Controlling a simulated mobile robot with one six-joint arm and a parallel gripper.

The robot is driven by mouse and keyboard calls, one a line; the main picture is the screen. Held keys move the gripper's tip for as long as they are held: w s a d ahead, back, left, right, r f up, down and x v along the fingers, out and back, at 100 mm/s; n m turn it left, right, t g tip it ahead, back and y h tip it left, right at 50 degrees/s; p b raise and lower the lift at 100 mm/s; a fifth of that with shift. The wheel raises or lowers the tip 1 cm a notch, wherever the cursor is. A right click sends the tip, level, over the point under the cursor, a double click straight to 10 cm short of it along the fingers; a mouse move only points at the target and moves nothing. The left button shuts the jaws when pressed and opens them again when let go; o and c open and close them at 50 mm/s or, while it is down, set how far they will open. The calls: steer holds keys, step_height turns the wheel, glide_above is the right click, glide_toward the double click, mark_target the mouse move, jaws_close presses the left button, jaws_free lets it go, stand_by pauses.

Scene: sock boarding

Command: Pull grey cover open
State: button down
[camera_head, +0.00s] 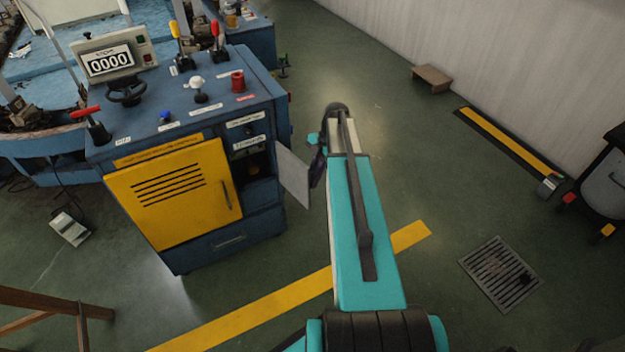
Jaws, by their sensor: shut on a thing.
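The grey cover (294,174) is a flat, light grey panel on the right side of the blue machine cabinet (220,245). It stands swung out from the cabinet, and a dark recess (256,165) with labels shows to its left. My gripper (317,168) is at the cover's right edge, mostly hidden behind my teal arm. It is shut on the cover, though its fingertips are hard to make out.
A yellow door (175,192) with a handle is on the cabinet's front. Levers, knobs and a counter display (109,62) are on top. A floor grate (499,273), a small wooden step (431,78) and a dark bin (604,180) are at right.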

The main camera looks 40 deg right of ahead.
steer(key=shift+d, duration=0.15)
steer(key=c, duration=2.1)
jaws_free()
steer(key=shift+f, duration=0.1)
steer(key=v, duration=1.4)
steer(key=shift+p, duration=0.4)
steer(key=shift+s, duration=0.1)
